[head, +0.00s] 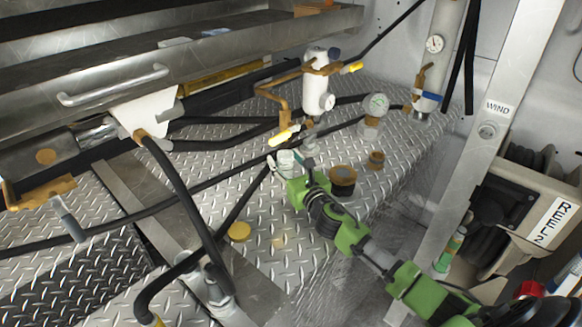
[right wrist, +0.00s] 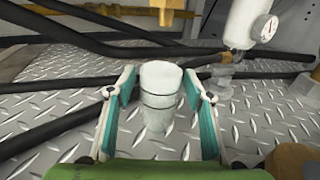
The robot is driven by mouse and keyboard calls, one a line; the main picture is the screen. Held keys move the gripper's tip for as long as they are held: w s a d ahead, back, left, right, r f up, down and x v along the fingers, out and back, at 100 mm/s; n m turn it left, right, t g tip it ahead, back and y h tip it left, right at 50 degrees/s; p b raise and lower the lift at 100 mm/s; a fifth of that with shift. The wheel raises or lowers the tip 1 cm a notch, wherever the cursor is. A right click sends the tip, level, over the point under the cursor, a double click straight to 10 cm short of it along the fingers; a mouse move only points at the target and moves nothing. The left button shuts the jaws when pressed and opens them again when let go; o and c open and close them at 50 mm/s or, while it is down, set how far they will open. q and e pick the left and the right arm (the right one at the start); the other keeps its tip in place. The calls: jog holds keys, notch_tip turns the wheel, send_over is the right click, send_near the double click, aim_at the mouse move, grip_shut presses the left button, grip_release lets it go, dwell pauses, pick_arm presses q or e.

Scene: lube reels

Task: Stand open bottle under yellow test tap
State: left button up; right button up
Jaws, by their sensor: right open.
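A small clear, whitish bottle (right wrist: 160,97) stands upright on the chequer plate (right wrist: 65,135) in the right wrist view; no cap shows on it. My right gripper (right wrist: 159,76) is open, with one teal-padded finger on each side of the bottle and gaps between. In the head view the bottle (head: 285,161) is partly hidden by my right gripper (head: 293,168). The yellow-handled test tap (head: 283,137) shows just above the bottle there. A brass spout (right wrist: 172,12) hangs above and seemingly behind the bottle in the wrist view. My left gripper is not in view.
A white cylinder (head: 317,88) and a pressure gauge (head: 375,105) stand behind the bottle. Black hoses (head: 185,195) cross the plate. A yellow disc (head: 239,231) lies at the front. A post (head: 480,150) stands right.

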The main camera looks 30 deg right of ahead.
jog(key=s, duration=0.8)
jog(key=s+b, duration=0.1)
jog(key=s, duration=0.3)
jog(key=shift+a+r, duration=0.15)
jog(key=shift+a, duration=0.2)
